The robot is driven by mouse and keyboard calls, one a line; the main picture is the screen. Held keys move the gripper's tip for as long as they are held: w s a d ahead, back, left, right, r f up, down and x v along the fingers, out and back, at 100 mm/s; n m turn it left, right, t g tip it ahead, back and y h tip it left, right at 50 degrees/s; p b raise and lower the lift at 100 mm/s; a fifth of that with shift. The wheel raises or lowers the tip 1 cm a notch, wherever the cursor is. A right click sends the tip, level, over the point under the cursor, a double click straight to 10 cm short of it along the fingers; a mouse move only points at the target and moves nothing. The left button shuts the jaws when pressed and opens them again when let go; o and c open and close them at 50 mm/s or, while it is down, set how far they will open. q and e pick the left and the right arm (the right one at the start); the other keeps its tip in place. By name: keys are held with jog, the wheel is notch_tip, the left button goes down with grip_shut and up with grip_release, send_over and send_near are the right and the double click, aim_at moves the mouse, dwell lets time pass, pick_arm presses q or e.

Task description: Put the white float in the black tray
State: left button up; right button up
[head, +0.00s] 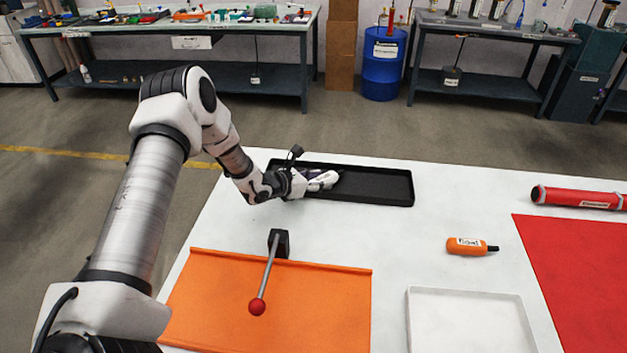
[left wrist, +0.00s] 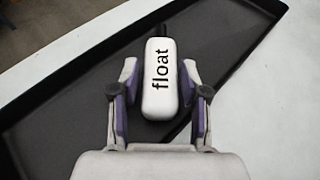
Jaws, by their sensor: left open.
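The white float (left wrist: 160,78), a rounded block with black "float" lettering, lies in the black tray (left wrist: 95,105) in the left wrist view. In the head view the black tray (head: 385,188) sits at the far edge of the white table, and the float is hard to tell apart from the gripper there. My left gripper (left wrist: 160,95) is open, with one finger on each side of the float and a gap on both sides. In the head view my left gripper (head: 322,180) is over the tray's left part. My right gripper is not in view.
A lever with a red knob (head: 257,307) stands by an orange mat (head: 325,310). A white tray (head: 412,320), an orange bottle (head: 467,246), a red tube (head: 575,197) and a red mat (head: 580,280) are to the right.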

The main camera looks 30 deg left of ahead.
pick_arm(q)
jog(key=v, duration=0.4)
jog(key=p+v, duration=0.1)
jog(key=v, duration=0.6)
jog(key=shift+s+a+r, duration=0.15)
jog(key=shift+s+r, duration=0.05)
jog(key=shift+r, duration=0.2)
jog(key=shift+s, duration=0.3)
